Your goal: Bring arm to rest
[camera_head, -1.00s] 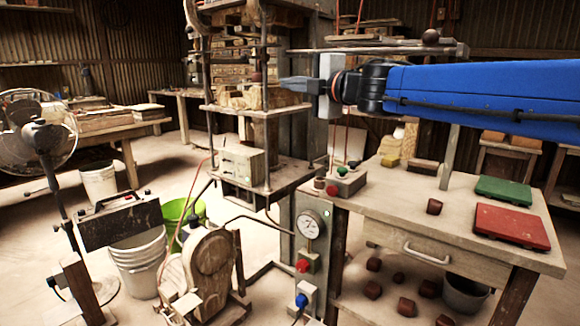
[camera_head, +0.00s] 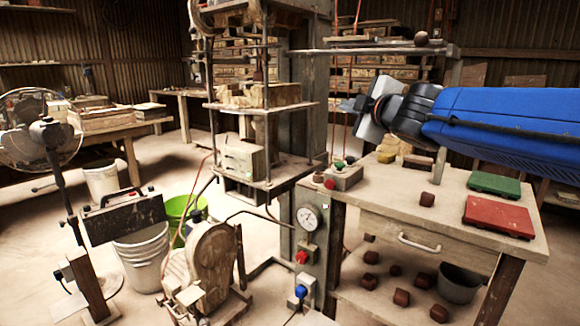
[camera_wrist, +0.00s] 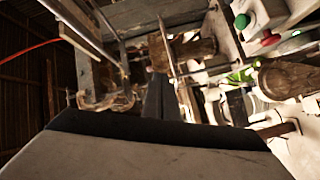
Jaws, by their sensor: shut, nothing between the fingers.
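My gripper (camera_head: 349,105) is in the head view at the right of the press, in the air above the workbench, with my blue arm reaching in from the right edge. Its fingers are shut with nothing between them. In the wrist view the dark fingers (camera_wrist: 153,97) show close together above the pale gripper body. The tile press (camera_head: 265,105), with its plates and upright rods, stands left of the fingertips, apart from them in the head view. The distance in depth is hard to tell.
The workbench (camera_head: 385,200) bears a green plate (camera_head: 494,185), a red plate (camera_head: 499,216), a brown block (camera_head: 427,199) and a button box (camera_head: 343,177). A shelf (camera_head: 370,49) with a brown ball is above the gripper. A fan (camera_head: 42,134) stands at the far left.

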